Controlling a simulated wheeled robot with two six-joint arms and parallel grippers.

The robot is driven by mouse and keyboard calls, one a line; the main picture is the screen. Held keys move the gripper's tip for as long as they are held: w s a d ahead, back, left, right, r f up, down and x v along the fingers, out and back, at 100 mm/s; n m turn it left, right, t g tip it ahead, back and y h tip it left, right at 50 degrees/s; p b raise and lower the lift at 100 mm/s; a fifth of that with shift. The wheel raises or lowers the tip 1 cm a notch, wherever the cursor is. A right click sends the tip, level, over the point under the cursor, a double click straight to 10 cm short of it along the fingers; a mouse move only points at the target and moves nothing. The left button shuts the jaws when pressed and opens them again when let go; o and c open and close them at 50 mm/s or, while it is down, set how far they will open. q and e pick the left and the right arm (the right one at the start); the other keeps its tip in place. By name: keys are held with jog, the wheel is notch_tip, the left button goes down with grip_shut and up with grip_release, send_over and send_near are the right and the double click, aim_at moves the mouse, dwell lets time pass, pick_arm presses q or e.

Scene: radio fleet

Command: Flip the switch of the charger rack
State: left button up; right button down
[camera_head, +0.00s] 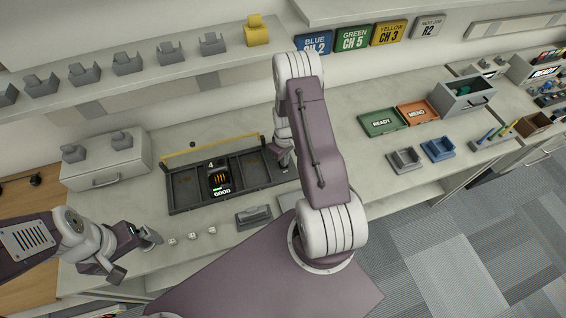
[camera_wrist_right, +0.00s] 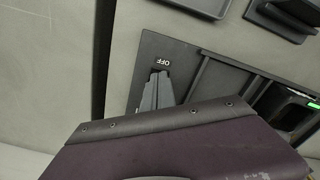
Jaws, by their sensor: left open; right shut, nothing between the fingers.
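The charger rack (camera_head: 195,205) is a dark tray on the counter with a yellow bar along its back edge. A device (camera_head: 218,178) with a display reading 4 and GOOD sits in a middle bay. In the right wrist view the rack's end panel (camera_wrist_right: 148,52) carries an OFF label (camera_wrist_right: 163,61). My right gripper (camera_wrist_right: 157,78) is shut and empty just by this label; it covers the switch area, so I cannot see the switch or tell contact. In the head view my right gripper (camera_head: 286,160) is at the rack's right end, partly hidden by my arm. My left gripper (camera_head: 136,256) is open and empty at the counter's front left.
Small white cubes (camera_head: 191,237) lie between my left gripper and the rack. A grey cradle (camera_head: 254,217) sits in front of the rack. Green (camera_head: 381,122) and orange (camera_head: 417,112) trays stand to the right. A shelf (camera_head: 150,83) with several cradles runs above the rack.

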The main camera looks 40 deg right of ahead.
jog(key=shift+f+b, duration=0.75)
jog(key=shift+f, duration=0.2)
dwell(0.4)
notch_tip(320, 180, up, 7)
jog(key=p, duration=0.5)
jog(key=shift+r+p, duration=0.1)
jog(key=shift+p, duration=0.2)
